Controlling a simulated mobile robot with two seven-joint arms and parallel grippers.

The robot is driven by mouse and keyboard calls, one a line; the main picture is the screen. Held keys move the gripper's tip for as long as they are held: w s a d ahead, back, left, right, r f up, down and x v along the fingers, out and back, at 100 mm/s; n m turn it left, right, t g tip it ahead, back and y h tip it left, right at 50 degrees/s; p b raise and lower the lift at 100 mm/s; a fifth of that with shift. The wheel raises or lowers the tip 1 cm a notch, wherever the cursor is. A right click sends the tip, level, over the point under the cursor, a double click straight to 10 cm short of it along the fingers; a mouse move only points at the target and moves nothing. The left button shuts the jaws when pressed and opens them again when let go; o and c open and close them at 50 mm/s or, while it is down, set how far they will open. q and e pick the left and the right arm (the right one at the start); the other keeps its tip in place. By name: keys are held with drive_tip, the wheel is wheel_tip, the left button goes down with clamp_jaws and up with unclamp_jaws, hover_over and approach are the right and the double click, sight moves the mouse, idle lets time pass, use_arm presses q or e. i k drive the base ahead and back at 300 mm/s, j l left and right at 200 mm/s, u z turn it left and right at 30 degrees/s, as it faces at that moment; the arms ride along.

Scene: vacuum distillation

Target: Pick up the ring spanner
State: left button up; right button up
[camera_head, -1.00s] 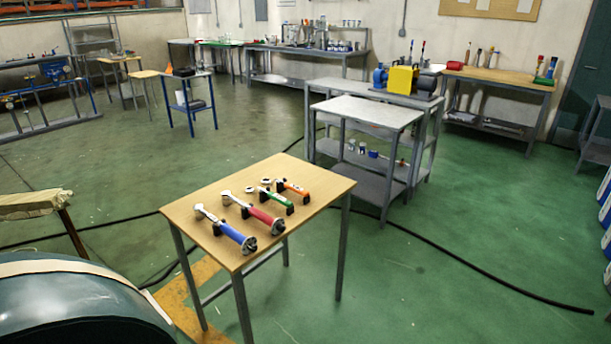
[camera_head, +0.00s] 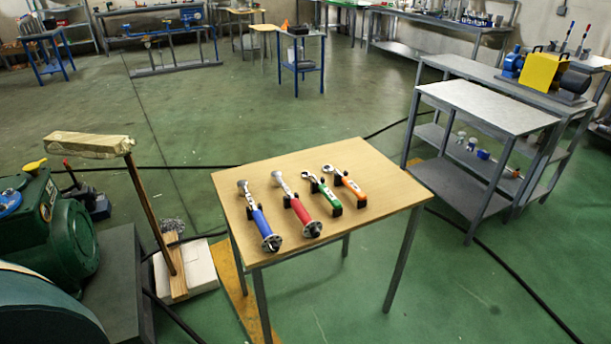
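Four... several hand tools lie side by side on a small wooden-topped table (camera_head: 385,205) in the middle of the head view. From left to right, they are a blue-handled tool (camera_head: 260,222), a red-handled tool (camera_head: 300,209), a green-handled tool (camera_head: 328,193) and an orange-handled tool (camera_head: 352,187). Their metal heads point to the back left, and black holders show beside them. The green and orange ones are shorter, with ring-like heads. I cannot tell for sure which is the ring spanner. Neither of my grippers is in view.
A green machine (camera_head: 62,235) stands at the left. A wooden post with a beige block (camera_head: 88,146) on top is near it. A grey metal table (camera_head: 487,105) stands behind right. A black cable crosses the green floor. Open floor lies behind the wooden table.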

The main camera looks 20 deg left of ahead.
sight(350, 185)
drive_tip(key=i+l+u, duration=0.15)
drive_tip(key=u, duration=0.25)
drive_tip(key=i+l+u, duration=0.1)
drive_tip(key=l+u, duration=0.3)
drive_tip(key=i+l+u, duration=0.1)
drive_tip(key=u, duration=0.3)
drive_tip(key=i+l+u, duration=0.15)
drive_tip(key=l+u, duration=0.25)
drive_tip(key=i+l+u, duration=0.1)
drive_tip(key=l+u, duration=0.3)
drive_tip(key=i+l, duration=0.15)
drive_tip(key=i+u, duration=0.05)
